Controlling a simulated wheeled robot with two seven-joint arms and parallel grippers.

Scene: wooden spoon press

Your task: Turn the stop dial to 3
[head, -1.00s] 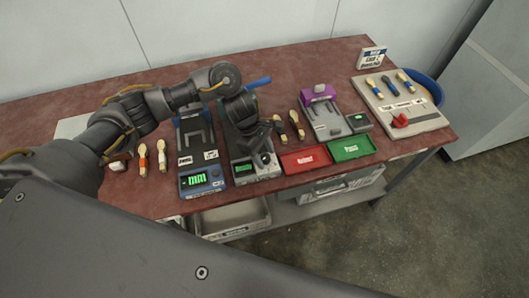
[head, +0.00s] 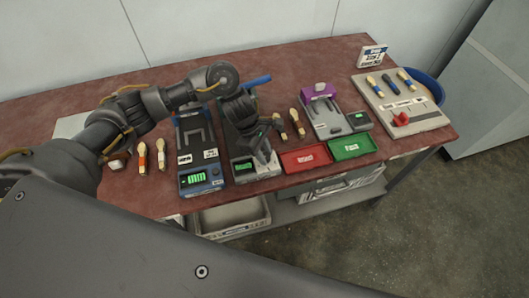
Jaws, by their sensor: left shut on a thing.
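The press with a blue lever (head: 257,80) stands mid-table, with a small green display (head: 243,168) at its front left. My left arm reaches over it from the left. My left gripper (head: 264,157) points down at the front right part of the press, beside the display. It is shut on what appears to be the stop dial, which the fingers hide. I cannot read the dial's number. My right gripper is not in view.
A blue gauge unit (head: 201,180) with a green display stands left of the press. A red tray (head: 306,160) and a green tray (head: 352,147) lie to the right. A purple-topped device (head: 320,95) stands behind them. Several spoons lie about.

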